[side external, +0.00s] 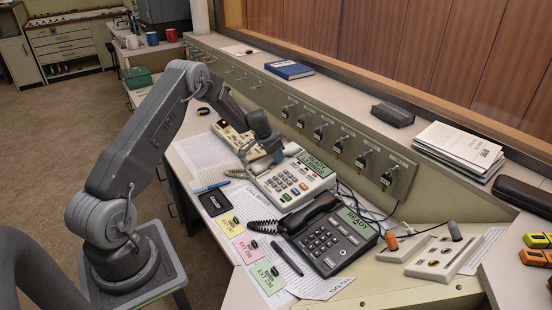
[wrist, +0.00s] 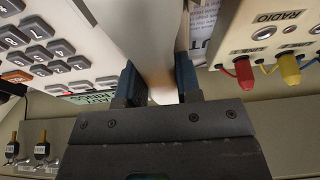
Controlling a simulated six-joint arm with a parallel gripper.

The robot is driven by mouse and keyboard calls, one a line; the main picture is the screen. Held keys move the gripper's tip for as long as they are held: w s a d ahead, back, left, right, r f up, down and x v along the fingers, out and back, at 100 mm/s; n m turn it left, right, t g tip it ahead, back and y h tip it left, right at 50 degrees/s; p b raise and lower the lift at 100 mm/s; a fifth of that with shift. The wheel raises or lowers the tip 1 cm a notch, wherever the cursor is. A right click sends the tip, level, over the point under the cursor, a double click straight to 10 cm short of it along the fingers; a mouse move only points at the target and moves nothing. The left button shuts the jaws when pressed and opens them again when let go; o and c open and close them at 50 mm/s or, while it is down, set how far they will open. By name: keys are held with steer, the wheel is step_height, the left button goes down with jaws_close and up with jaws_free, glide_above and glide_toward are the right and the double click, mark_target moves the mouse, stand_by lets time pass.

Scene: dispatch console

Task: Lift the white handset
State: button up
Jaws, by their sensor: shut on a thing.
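The white telephone (side external: 297,190) with a green READY display stands on the console beside the black telephone (side external: 328,240). My gripper (side external: 272,150) is low over the far left side of the white telephone. In the wrist view my gripper (wrist: 160,84) has its two dark fingers on either side of the white handset (wrist: 150,42), shut on it. The side view shows only a pale end of the handset (side external: 292,149); the gripper hides much of it. I cannot tell whether it is clear of its cradle. The white telephone's keypad (wrist: 50,45) lies left of it in the wrist view.
The cream RADIO box (wrist: 265,38) with red and yellow plugs is close on the right in the wrist view. A row of switches (side external: 340,143) lines the panel behind. Coloured cards (side external: 248,249), a pen and papers lie in front. Loose cables run right of the telephones.

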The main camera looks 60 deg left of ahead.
steer(key=shift+c, duration=1.1)
steer(key=shift+r, duration=0.35)
step_height(320, 180, up, 4)
steer(key=shift+f, duration=0.1)
steer(key=s+a+r, duration=0.6)
steer(key=s+r, duration=0.3)
steer(key=r, duration=0.3)
steer(key=shift+s+a, duration=0.25)
steer(key=shift+s, duration=0.1)
